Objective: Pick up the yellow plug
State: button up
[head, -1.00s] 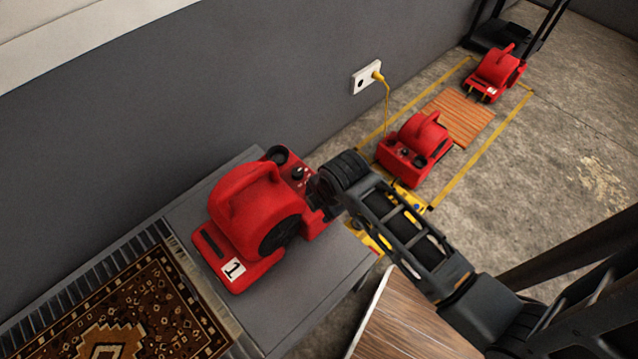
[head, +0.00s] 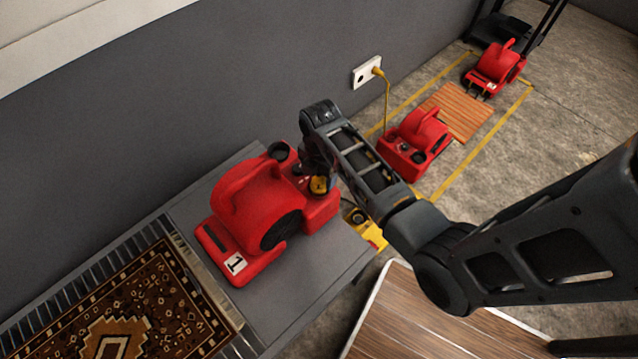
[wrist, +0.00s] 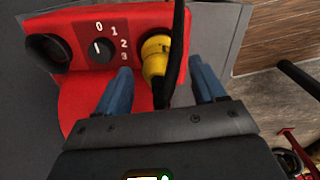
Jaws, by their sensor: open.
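The yellow plug (wrist: 155,55) sits upright at the control panel of the red blower marked 1 (head: 245,205). It also shows as a small yellow shape in the head view (head: 319,185). A dark cord passes over and beside it in the wrist view. My gripper (wrist: 160,66) is open, with one blue finger on each side of the plug and visible gaps between. Its fingers are mostly hidden in the head view. The numbered dial (wrist: 100,50) is left of the plug.
The blower stands on a grey bench (head: 335,255) beside a patterned rug (head: 130,310). A yellow box (head: 367,230) is beyond the bench; a wooden-topped surface (head: 430,320) is in front. More red blowers stand on the floor.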

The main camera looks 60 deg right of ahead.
notch_tip(320, 180, down, 2)
jog(key=c, duration=1.2)
